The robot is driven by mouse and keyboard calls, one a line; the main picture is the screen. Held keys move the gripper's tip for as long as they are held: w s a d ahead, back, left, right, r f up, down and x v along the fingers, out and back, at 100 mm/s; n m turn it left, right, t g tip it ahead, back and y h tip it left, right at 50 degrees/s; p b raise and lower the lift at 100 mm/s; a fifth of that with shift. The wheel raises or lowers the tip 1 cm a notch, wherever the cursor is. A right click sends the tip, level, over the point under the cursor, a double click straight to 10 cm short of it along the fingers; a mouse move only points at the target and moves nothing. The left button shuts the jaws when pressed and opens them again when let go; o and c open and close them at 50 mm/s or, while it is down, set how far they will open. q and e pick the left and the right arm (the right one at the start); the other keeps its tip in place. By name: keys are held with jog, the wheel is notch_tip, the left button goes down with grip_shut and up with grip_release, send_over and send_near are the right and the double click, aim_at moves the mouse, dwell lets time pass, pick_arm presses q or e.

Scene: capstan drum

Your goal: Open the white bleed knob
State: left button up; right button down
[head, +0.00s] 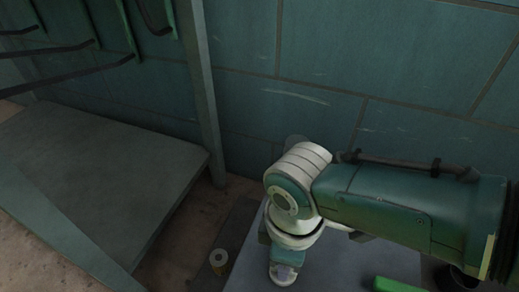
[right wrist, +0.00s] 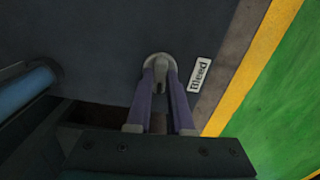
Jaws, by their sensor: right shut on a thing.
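In the right wrist view, the pale round bleed knob (right wrist: 158,57) sits on a dark grey surface, left of a white label reading "Bleed" (right wrist: 200,75). My right gripper (right wrist: 160,73) is shut on the knob, its two purple-grey fingers converging on it from below in the picture. The fingers cover part of the knob, so how far it is turned cannot be told. In the head view my right arm comes in from the right, and its gripper and the knob do not show. My left gripper is in neither view.
A yellow stripe (right wrist: 236,68) and a green area (right wrist: 285,100) lie right of the label. In the head view, a grey-green bench (head: 95,165) stands left, a small roll (head: 218,262) lies near the bottom, and a blue-green wall (head: 310,50) closes off the back.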

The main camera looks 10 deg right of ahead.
jog(key=shift+m, duration=0.6)
jog(key=c, duration=0.8)
grip_release()
jog(key=shift+r, duration=0.1)
jog(key=shift+r+p, duration=0.3)
jog(key=shift+p, duration=0.2)
notch_tip(320, 180, up, 9)
jog(key=p, duration=0.7)
jog(key=shift+p, duration=0.35)
